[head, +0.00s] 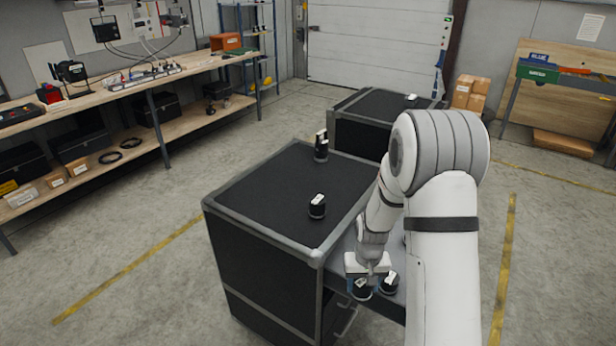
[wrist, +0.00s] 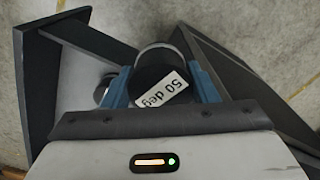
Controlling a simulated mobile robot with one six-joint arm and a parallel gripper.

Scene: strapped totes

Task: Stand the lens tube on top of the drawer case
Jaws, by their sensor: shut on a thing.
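My gripper (head: 364,279) reaches down beside the right side of the black drawer case (head: 262,188), over a grey tray-like surface (head: 343,250). It is shut on a short black cylinder, the lens tube (head: 362,291), with a white label. In the wrist view the lens tube (wrist: 150,68) sits between the two blue fingers, and its label reads "50 deg". A similar labelled black cylinder (head: 389,284) stands close to its right in the head view. Whether the lens tube touches the surface below cannot be told.
On the drawer case top stand a short labelled cylinder (head: 317,209) near the middle and a taller black one (head: 321,150) near the back edge. The top's left part is bare. A second black case (head: 362,136) stands behind. A workbench (head: 110,92) lines the left wall.

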